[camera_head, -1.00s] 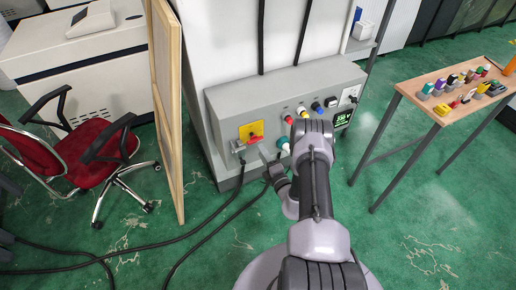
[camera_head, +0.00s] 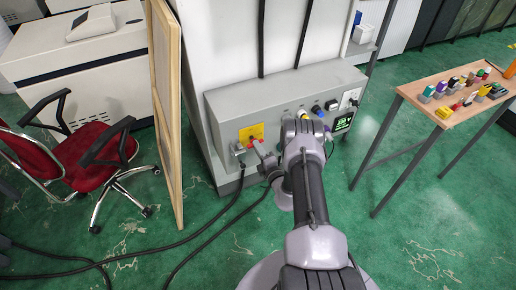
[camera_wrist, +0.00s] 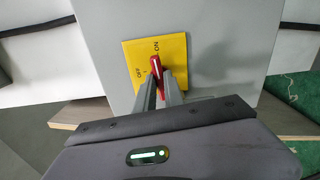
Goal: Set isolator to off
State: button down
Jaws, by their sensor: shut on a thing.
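The isolator is a yellow plate (camera_wrist: 176,48) marked ON and OFF with a red handle (camera_wrist: 155,64) at its middle. In the wrist view the handle's free end points up toward the ON mark. My gripper (camera_wrist: 158,84) is shut on the handle, with a grey finger on each side of it. In the head view the yellow plate (camera_head: 246,131) is at the left of the grey box's front, and my gripper (camera_head: 258,147) reaches its lower right part. The fingers hide the lower part of the handle.
The grey box (camera_head: 222,117) also carries knobs, sockets and a small green display (camera_head: 342,123), partly behind my arm. A wooden-framed panel (camera_head: 168,120) stands close on the left. A red chair (camera_head: 92,160) and a table with small parts (camera_head: 420,90) stand further out.

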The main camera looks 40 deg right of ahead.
jog(key=shift+n+b, duration=1.55)
jog(key=shift+n, duration=6.85)
jog(key=c, duration=1.4)
grip_release()
jog(key=shift+c, duration=0.2)
jog(key=shift+s, duration=0.15)
